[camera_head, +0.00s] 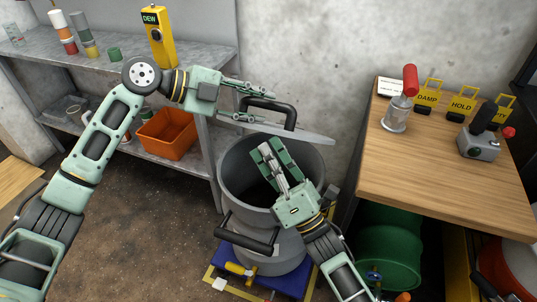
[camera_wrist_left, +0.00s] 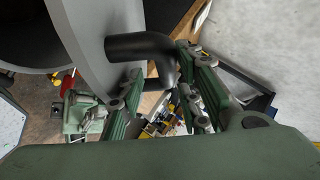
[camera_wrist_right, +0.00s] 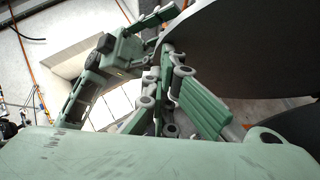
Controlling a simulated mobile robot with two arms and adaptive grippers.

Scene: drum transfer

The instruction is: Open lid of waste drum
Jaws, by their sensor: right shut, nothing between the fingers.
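The grey waste drum (camera_head: 232,178) stands open-mouthed in the middle of the head view. Its grey lid (camera_head: 300,131) is off the rim, tilted above the back of the mouth and seen nearly edge-on. My left gripper (camera_head: 266,106) has its fingers around the lid's black handle (camera_head: 290,113); the handle passes between them in the left wrist view (camera_wrist_left: 150,46). My right gripper (camera_head: 272,158) is shut and empty over the drum mouth, below the lid. The lid's dark underside (camera_wrist_right: 240,50) fills the upper right of the right wrist view. The drum's bottom is hidden.
A wooden bench (camera_head: 440,170) with a red-handled tool (camera_head: 398,108) stands right. A metal shelf (camera_head: 200,150) with an orange bin (camera_head: 168,133) is behind left. The drum sits on a blue base (camera_head: 232,258). A green drum (camera_head: 390,240) is under the bench. Floor at front left is clear.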

